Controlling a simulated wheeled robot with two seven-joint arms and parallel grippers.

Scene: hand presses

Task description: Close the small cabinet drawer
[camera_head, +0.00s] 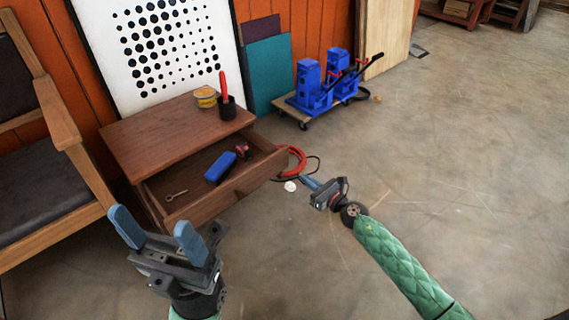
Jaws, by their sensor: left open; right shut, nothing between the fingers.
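The small wooden cabinet (165,134) stands at the left, against the wall. Its drawer (229,190) is pulled out toward the front and right. Inside the drawer lie a blue object (220,167), a small red and black item (243,151) and a metal wrench-like tool (176,195). My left gripper (157,232) is open and empty, in front of and below the drawer in the picture. My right gripper (313,186) is shut and empty, to the right of the drawer front and apart from it in the picture.
A yellow tin (205,97) and a black cup with a red handle (227,108) stand on the cabinet top. A wooden armchair (62,124) is at the left. Red hose (296,160) lies beyond the drawer. A blue-loaded cart (318,92) stands behind. The floor at right is clear.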

